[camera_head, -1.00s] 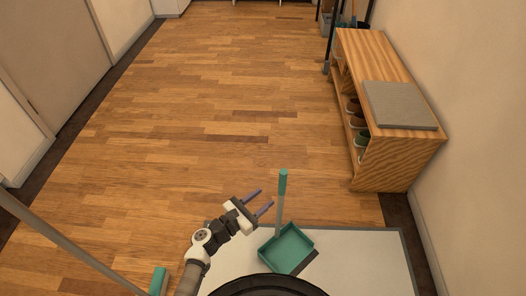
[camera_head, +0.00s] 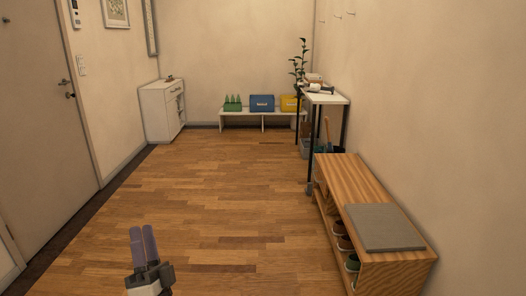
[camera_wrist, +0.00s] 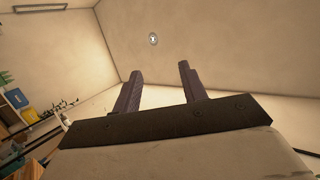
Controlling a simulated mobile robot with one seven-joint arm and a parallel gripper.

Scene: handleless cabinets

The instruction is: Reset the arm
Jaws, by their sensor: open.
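My gripper (camera_head: 143,243) shows at the bottom left of the head view, raised over the wooden floor with its two purple-grey fingers pointing up and away. In the wrist view my gripper (camera_wrist: 158,82) has its fingers apart with nothing between them. The rest of my arm is below the head view's edge.
A wooden shoe bench (camera_head: 362,212) with a grey cushion (camera_head: 383,228) stands at the right wall. Beyond it is a narrow table (camera_head: 322,98). A white cabinet (camera_head: 162,110) and low white bench (camera_head: 262,116) stand at the back. The middle floor is clear.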

